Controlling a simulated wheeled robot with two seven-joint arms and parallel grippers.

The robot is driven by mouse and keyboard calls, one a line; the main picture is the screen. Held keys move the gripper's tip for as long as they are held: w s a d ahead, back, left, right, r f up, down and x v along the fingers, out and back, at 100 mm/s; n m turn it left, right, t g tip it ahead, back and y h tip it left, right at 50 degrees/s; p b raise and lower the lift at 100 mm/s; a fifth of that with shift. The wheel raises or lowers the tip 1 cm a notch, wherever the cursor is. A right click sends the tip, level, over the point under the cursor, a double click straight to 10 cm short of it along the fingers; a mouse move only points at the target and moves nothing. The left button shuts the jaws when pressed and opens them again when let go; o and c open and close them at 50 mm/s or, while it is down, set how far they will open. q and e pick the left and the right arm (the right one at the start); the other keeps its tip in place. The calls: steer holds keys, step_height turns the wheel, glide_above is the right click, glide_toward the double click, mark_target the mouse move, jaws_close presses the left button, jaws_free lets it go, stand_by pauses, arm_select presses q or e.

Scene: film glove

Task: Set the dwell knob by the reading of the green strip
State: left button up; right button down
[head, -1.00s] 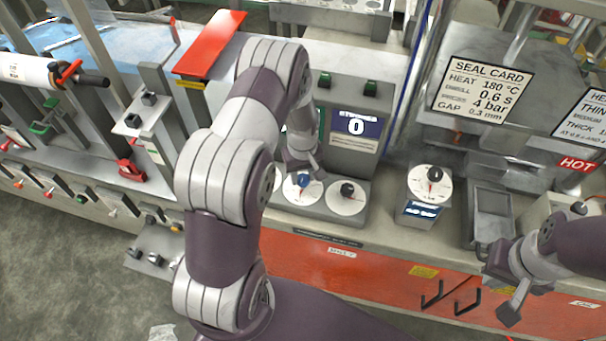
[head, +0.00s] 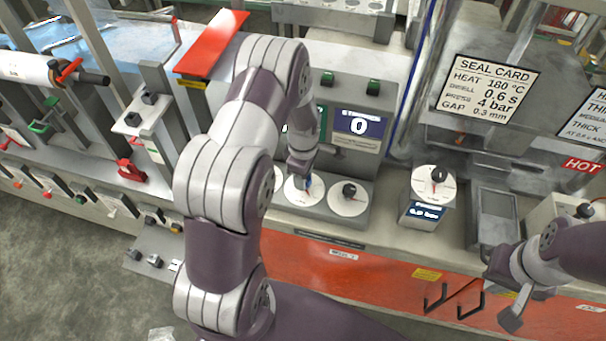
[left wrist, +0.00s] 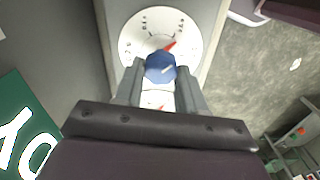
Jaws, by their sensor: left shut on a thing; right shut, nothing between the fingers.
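A blue knob (left wrist: 161,68) sits on a white round dial (left wrist: 185,28). My left gripper (left wrist: 160,85) is shut on the knob from both sides. The dial's red pointer points up and right in the left wrist view; its small numbers are hard to read. A green panel with white characters (left wrist: 24,130) is cut off in the left wrist view. My right gripper (head: 512,317) is shut and empty at the lower right.
A black knob (head: 348,190) stands on the dial beside the blue one, below a screen reading 0 (head: 358,126). Another black knob (head: 438,174) tops a separate box. The seal card (head: 489,88) lists heat 180 °C, dwell 0.6 s, press 4 bar. Black hooks (head: 470,300) stick out in front.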

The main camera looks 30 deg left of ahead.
arm_select(q)
steer(key=shift+w+r+n, duration=0.1)
steer(key=shift+n, duration=0.55)
steer(key=shift+w+r+n, duration=0.1)
steer(key=shift+n, duration=0.55)
steer(key=o, duration=0.8)
steer(key=shift+c, duration=0.2)
steer(key=o, duration=0.3)
steer(key=shift+s+d, duration=0.1)
steer(key=shift+d, duration=0.05)
